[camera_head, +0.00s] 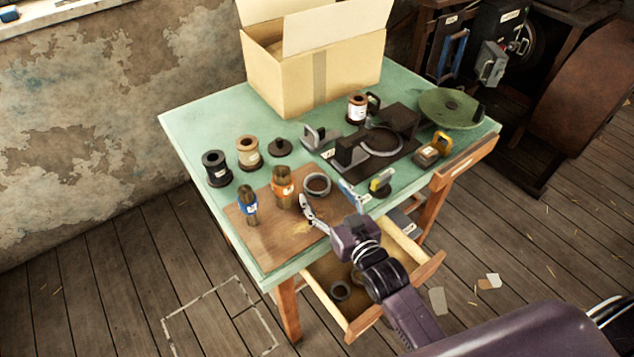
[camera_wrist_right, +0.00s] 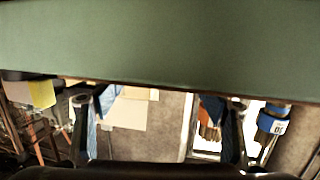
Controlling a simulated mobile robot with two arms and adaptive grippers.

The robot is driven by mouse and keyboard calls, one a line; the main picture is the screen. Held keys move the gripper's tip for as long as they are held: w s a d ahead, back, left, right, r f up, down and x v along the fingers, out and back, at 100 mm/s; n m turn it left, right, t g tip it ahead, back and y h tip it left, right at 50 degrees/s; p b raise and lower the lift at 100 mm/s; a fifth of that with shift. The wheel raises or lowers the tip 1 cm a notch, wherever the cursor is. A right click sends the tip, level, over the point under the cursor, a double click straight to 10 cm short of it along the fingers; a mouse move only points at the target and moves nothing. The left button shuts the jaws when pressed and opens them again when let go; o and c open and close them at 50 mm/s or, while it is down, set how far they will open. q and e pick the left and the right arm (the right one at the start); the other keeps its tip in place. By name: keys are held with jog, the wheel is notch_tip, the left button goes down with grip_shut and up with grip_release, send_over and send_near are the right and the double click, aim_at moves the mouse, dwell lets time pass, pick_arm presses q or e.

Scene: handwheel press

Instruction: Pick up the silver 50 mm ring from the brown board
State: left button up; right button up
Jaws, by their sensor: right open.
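A grey metal ring (camera_head: 317,195) lies flat near the far right corner of the brown board (camera_head: 283,242), its brown middle showing through. My right gripper (camera_head: 330,199) is open over the board's right edge, on the near side of the ring, its fingers spread and empty. I cannot tell its exact height above the board. In the right wrist view, the two fingers with blue pads (camera_wrist_right: 158,125) stand apart with nothing between them. The ring cannot be made out there. My left gripper is not in view.
An orange-banded jar (camera_head: 283,188) and a blue-labelled jar (camera_head: 247,205) stand on the board. Spools (camera_head: 215,168) stand behind. An open drawer (camera_head: 415,270) sits below my arm.

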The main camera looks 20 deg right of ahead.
aim_at(313, 177)
jog(key=x, duration=0.3)
jog(key=shift+w+r, duration=0.1)
jog(key=shift+w, duration=0.15)
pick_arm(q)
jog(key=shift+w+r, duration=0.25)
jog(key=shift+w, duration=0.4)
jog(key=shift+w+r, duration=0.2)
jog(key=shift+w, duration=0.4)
pick_arm(e)
jog(key=shift+c, duration=0.5)
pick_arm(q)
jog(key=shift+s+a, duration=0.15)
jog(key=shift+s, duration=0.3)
pick_arm(e)
jog(key=c, duration=1)
